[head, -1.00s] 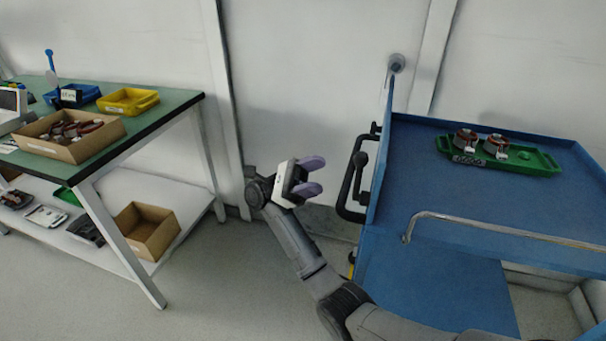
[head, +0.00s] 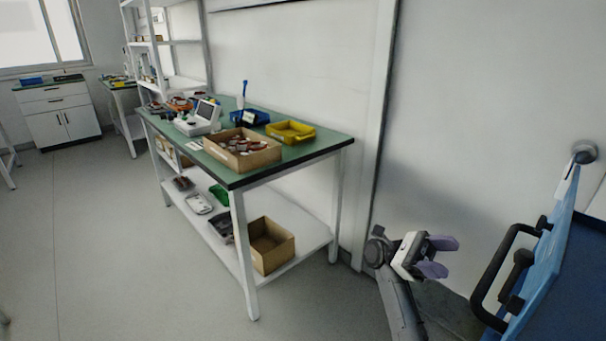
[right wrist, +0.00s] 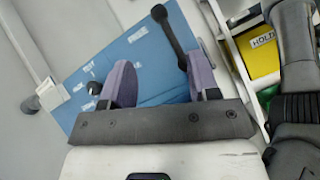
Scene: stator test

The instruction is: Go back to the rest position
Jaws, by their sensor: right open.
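My right gripper (head: 440,257) is in the lower right of the head view, in front of the white wall and left of the blue cart (head: 560,265). Its two purple fingers are apart with nothing between them. The right wrist view also shows the open fingers (right wrist: 160,85), with the blue cart panel (right wrist: 135,55) behind them. The fingers appear clear of the cart's black handle (head: 490,275). My left gripper is in neither view.
A green-topped table (head: 312,147) stands left of my right arm, with a cardboard box of parts (head: 262,158), a yellow tray (head: 291,132) and a blue bin (head: 258,116). An empty cardboard box (head: 280,255) sits on its lower shelf. Open grey floor (head: 110,240) lies to the left.

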